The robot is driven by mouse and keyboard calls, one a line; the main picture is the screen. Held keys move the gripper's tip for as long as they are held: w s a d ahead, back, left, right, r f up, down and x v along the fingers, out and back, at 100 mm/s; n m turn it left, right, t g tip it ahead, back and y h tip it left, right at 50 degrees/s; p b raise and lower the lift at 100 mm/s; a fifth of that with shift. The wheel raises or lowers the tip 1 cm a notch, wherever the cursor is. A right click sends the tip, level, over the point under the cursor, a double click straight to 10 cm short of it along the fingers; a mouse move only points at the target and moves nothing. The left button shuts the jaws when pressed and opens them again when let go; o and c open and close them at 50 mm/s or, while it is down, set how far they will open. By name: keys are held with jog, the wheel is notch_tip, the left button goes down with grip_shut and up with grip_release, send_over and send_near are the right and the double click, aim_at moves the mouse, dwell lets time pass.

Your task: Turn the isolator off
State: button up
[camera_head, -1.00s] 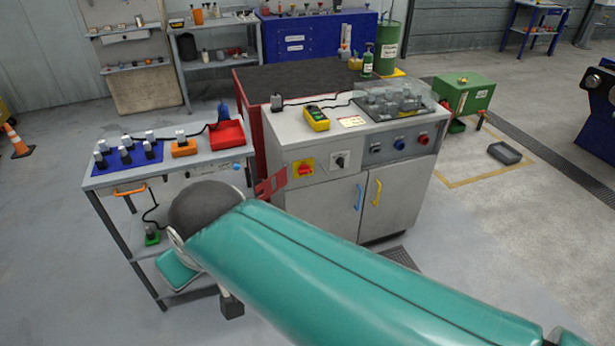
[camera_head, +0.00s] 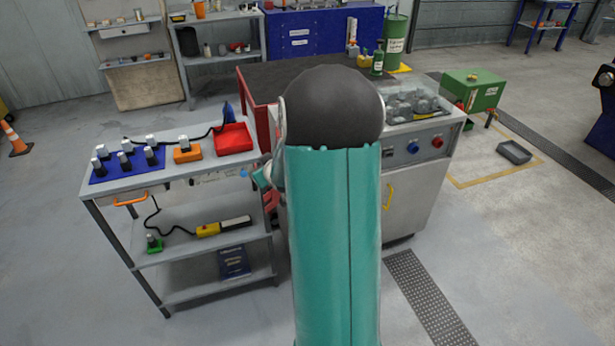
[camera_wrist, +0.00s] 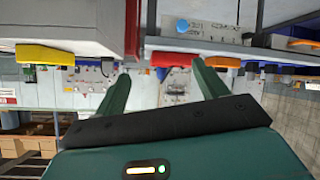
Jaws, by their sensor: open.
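The isolator, a red knob on a yellow plate on the grey cabinet's front in the earlier head view, is now hidden behind my teal arm. The cabinet (camera_head: 408,190) still shows its right part, with a blue and a red button. My gripper (camera_wrist: 160,70) is open in the wrist view, its two green fingers apart with nothing between them. That view appears upside down, and I cannot make out the isolator in it. In the head view, part of my wrist shows left of the arm, near the gap between cart and cabinet.
A grey cart (camera_head: 195,170) stands left of the cabinet, with a red tray (camera_head: 233,139), an orange block (camera_head: 187,153) and a blue mat (camera_head: 128,163) on top. The red tray also shows in the wrist view (camera_wrist: 182,60).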

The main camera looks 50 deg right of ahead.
jog(key=s+d+f+m+t+h, duration=0.2)
jog(key=s+d+f, duration=0.55)
jog(key=f, duration=0.25)
jog(key=s+d+f+m+t+h, duration=0.25)
jog(key=s+d+f, duration=0.35)
jog(key=d+f, duration=0.3)
jog(key=x, duration=1.3)
jog(key=shift+w+a+f, duration=0.25)
jog(key=shift+a+f, duration=0.2)
jog(key=c, duration=1)
